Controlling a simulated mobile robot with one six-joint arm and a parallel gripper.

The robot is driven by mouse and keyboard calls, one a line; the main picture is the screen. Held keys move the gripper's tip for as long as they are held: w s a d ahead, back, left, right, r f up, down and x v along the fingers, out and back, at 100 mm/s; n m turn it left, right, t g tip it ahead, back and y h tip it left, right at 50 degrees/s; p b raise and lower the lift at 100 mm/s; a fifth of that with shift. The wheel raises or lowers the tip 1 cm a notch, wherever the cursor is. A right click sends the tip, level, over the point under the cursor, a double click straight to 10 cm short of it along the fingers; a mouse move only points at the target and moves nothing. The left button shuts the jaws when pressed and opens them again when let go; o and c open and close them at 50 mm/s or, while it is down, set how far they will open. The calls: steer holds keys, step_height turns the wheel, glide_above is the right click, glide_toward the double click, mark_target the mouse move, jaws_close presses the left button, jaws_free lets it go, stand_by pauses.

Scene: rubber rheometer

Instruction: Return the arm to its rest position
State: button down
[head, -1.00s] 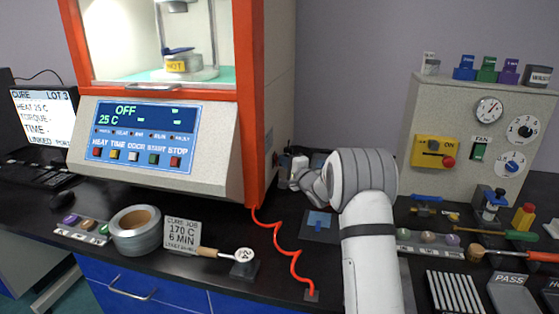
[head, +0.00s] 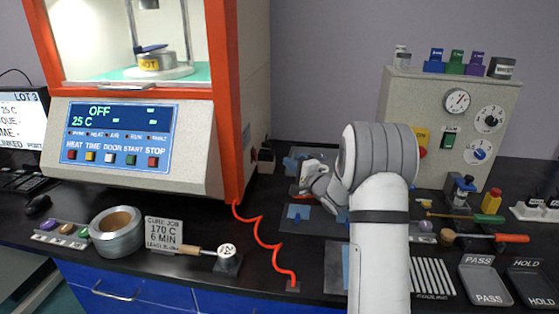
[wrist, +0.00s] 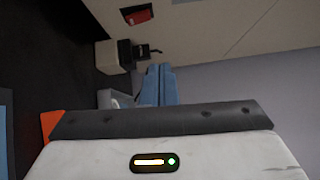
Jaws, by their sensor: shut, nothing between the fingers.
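My arm stands up in the right half of the head view and bends over at a thick grey joint. Its wrist end hangs over the dark bench (head: 190,258), right of the rheometer (head: 140,150). My fingers are hard to make out there. In the wrist view my gripper (wrist: 160,72) shows as blue fingers close together beyond the white hand body, with nothing held between them.
A coiled red cable (head: 262,232) runs along the bench left of my arm. A grey control box (head: 440,110) stands at the back right. PASS (head: 487,298) and HOLD (head: 533,295) trays, a ribbed rack (head: 432,277) and tools lie right of my arm.

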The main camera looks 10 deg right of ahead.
steer(key=shift+s+d, duration=0.15)
steer(key=shift+s, duration=0.25)
steer(key=s+r+n+g+h+p, duration=0.45)
steer(key=s+r+h, duration=0.4)
steer(key=s, duration=0.25)
steer(key=s+a+n+g+p, duration=0.2)
steer(key=s+a+n+g, duration=0.2)
steer(key=s, duration=1.2)
steer(key=s+a+n+g+y+p, duration=0.1)
steer(key=s+a+n+g+p, duration=0.2)
steer(key=s, duration=1.3)
steer(key=a+n+g, duration=0.1)
steer(key=n+g, duration=0.1)
steer(key=g, duration=0.1)
steer(key=shift+r+n, duration=0.15)
steer(key=shift+n, duration=0.2)
